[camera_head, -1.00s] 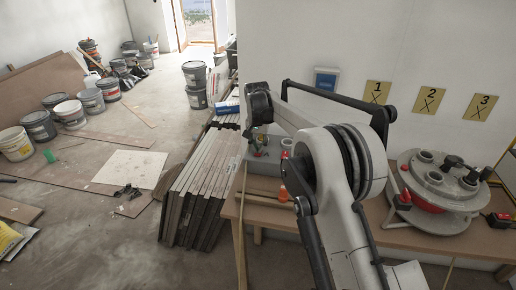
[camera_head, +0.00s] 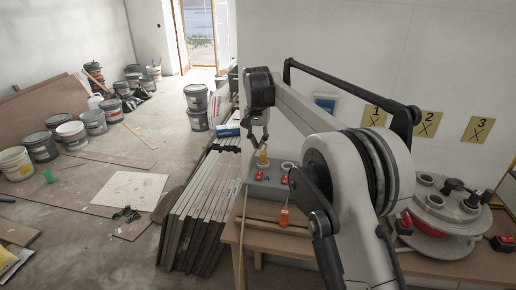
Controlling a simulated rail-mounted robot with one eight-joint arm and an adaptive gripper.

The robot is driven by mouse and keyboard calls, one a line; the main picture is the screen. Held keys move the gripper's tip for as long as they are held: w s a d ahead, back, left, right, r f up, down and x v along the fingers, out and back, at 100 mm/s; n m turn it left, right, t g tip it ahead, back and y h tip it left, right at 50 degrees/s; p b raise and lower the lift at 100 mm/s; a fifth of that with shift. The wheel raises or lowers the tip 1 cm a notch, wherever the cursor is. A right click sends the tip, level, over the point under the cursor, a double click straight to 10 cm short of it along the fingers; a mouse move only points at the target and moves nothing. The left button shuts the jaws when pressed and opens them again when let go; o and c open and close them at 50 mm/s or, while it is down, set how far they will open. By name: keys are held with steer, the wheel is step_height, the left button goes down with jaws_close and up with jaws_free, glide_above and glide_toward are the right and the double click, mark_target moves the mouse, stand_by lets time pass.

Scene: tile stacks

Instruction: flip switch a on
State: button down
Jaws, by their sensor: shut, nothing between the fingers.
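A grey switch box (camera_head: 262,190) sits on the wooden table beside the wall. Two red switches show on its top, a left red switch (camera_head: 260,176) and a right red switch (camera_head: 284,180). No letters are readable, so I cannot tell which is switch a or which way either is set. My arm hides the right end of the box.
An orange-capped bottle (camera_head: 284,215) stands in front of the box. A round grey device (camera_head: 452,205) with a red part stands at the table's right. Long panels (camera_head: 195,205) lean left of the table (camera_head: 262,238). Number signs, such as sign 1 (camera_head: 374,115), hang on the wall.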

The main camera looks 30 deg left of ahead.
mark_target(260, 172)
stand_by(0.4)
steer(key=shift+s+d+r+t, duration=0.1)
steer(key=shift+d+r+t, duration=0.1)
steer(key=shift+t, duration=0.4)
steer(key=shift+f, duration=0.1)
steer(key=w+f, duration=0.1)
steer(key=f, duration=0.3)
steer(key=f+p, duration=0.1)
steer(key=f, duration=0.4)
steer(key=w+a+f, duration=0.1)
steer(key=f, duration=0.3)
steer(key=shift+w+f, duration=0.35)
